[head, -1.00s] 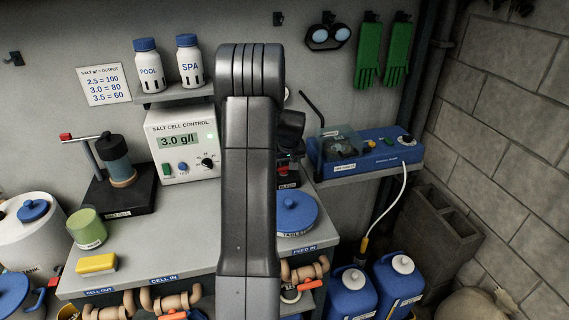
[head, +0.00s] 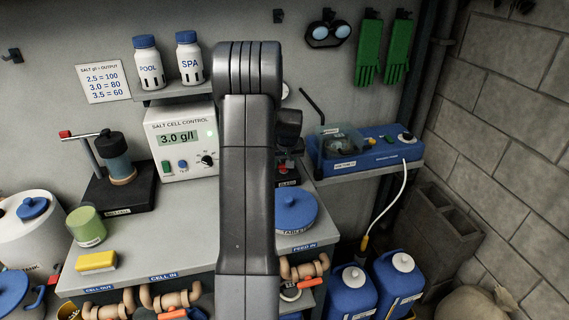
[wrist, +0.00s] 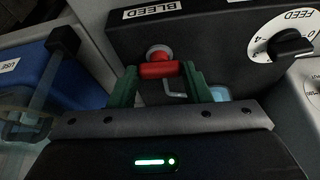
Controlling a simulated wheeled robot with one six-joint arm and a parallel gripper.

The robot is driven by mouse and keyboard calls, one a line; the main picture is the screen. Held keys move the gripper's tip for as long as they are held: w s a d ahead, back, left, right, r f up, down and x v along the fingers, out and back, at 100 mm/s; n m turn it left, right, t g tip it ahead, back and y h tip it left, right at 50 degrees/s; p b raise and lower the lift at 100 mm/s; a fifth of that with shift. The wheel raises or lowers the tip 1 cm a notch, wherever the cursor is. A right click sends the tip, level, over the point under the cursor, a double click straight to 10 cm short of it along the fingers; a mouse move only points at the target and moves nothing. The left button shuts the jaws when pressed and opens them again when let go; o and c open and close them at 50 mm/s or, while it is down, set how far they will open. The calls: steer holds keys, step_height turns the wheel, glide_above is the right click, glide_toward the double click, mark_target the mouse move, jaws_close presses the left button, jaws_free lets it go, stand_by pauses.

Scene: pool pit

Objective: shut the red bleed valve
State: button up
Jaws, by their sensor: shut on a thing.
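The red bleed valve handle (wrist: 160,70) is a short red bar on a round, pale stem base, in front of a dark housing (wrist: 215,35) marked BLEED. In the wrist view, my gripper (wrist: 160,76) has its two green fingers at the two ends of the red bar, shut on it. The bar lies roughly level across the picture. A thin grey bent piece (wrist: 174,88) shows just below it. In the head view my arm hides most of the valve and gripper; part of the dark bleed unit (head: 288,178) shows right of the arm.
A FEED dial (wrist: 290,43) is right of the valve; a blue box (wrist: 45,85) is left in the wrist view. In the head view, a blue tablet tub (head: 296,210), a salt cell control box (head: 182,140) and a blue unit (head: 385,145) stand close around my arm.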

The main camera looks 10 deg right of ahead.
steer(key=m+b, duration=0.1)
steer(key=m+h+b, duration=0.1)
steer(key=m+b, duration=0.1)
steer(key=shift+a+f+m+h, duration=0.2)
steer(key=shift+f+m+h, duration=0.1)
steer(key=shift+m, duration=0.1)
steer(key=m+b, duration=0.2)
steer(key=m+g+h+b, duration=0.1)
steer(key=m+b, duration=0.1)
steer(key=shift+w+a+m+h, duration=0.15)
steer(key=shift+w+m+h, duration=0.05)
steer(key=shift+m+h, duration=0.1)
steer(key=m+b, duration=0.1)
steer(key=m, duration=0.1)
steer(key=m+g+b, duration=0.1)
steer(key=m, duration=0.1)
steer(key=shift+w+a+r+m+g+h, duration=0.1)
steer(key=shift+w+r+m+g+h, duration=0.1)
steer(key=shift+m+g+h, duration=0.15)
steer(key=shift+r+m+g, duration=0.1)
steer(key=shift+m+g, duration=0.65)
steer(key=shift+m, duration=1.1)
steer(key=o, duration=1)
steer(key=shift+w, duration=0.1)
